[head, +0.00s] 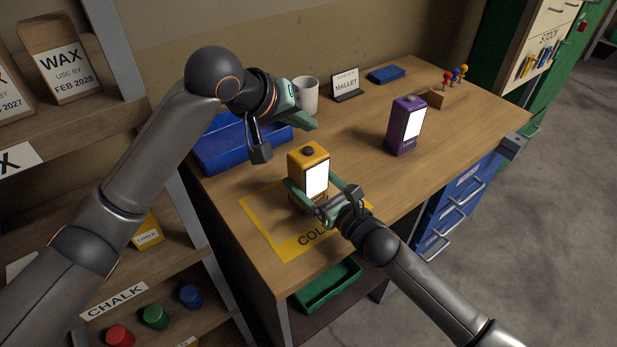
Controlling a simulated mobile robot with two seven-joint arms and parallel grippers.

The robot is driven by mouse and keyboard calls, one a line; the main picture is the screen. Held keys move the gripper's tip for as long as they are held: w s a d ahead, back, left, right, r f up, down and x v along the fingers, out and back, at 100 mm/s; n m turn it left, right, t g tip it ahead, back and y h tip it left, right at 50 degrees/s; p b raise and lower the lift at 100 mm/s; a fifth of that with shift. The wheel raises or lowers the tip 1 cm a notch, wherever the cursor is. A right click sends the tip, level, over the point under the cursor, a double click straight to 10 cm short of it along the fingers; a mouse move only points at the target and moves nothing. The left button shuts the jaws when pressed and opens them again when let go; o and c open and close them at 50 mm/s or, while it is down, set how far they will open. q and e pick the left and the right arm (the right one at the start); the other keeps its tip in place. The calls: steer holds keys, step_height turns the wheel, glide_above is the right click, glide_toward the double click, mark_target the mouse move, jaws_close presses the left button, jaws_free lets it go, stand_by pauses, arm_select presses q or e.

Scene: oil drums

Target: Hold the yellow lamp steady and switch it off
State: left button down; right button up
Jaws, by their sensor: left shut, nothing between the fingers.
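The yellow lamp (295,163) stands upright on the wooden table, at the yellow-framed mat. Its front panel glows bright white, and a dark round knob (308,151) sits on its top. My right gripper (318,196) reaches in from the front right, its green fingers around the lower part of the lamp, shut on it. The far finger is partly hidden. My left gripper (312,124) is shut and empty above the table, behind the lamp and higher than its top, apart from the knob.
A purple lamp (396,128), also lit, stands to the right. A blue box (215,155) lies behind the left gripper. The yellow mat (268,238) lies at the front.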

mark_target(305, 156)
arm_select(q)
steer(key=shift+f, duration=1.7)
stand_by(0.7)
steer(key=shift+f, duration=0.45)
steer(key=shift+r, duration=0.45)
steer(key=shift+r, duration=3)
